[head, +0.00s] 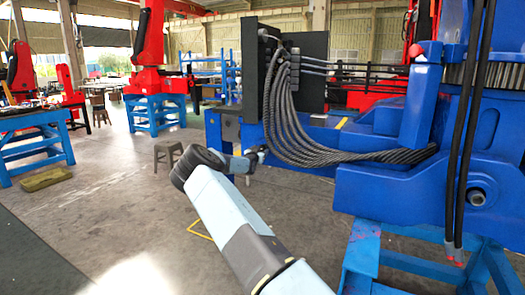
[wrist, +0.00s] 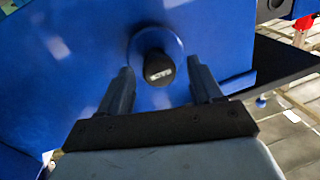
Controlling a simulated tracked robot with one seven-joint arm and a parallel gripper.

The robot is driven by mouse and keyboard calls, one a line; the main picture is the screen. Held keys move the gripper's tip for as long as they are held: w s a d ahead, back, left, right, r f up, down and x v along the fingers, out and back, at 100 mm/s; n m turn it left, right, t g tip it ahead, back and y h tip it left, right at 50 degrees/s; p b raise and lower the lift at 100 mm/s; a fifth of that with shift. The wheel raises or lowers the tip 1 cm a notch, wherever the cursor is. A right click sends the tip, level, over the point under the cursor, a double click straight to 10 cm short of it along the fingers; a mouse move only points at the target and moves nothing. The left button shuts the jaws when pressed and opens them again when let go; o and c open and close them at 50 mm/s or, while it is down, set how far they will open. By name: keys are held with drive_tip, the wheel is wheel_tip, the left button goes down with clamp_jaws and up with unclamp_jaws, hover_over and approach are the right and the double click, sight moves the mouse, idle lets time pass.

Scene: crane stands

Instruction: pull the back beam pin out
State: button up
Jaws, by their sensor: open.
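A short dark round pin (wrist: 159,69) with pale lettering on its end sits in a round blue boss on the blue beam (wrist: 70,70) in the wrist view. My gripper (wrist: 159,68) is open, one dark finger on each side of the pin's end, with gaps showing on both sides. I cannot tell how deep the pin lies between the fingers. In the head view my gripper (head: 257,156) is beside the blue crane structure (head: 320,135). The pin cannot be made out there.
A bundle of dark cables (head: 300,140) hangs right of my gripper, below a dark panel (head: 305,70). A blue stand (head: 365,255) is at the lower right. A small stool (head: 167,153) and open floor lie to the left.

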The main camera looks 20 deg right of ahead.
drive_tip(key=shift+x, duration=1.5)
drive_tip(key=shift+c, duration=0.2)
drive_tip(key=shift+a, duration=0.15)
clamp_jaws()
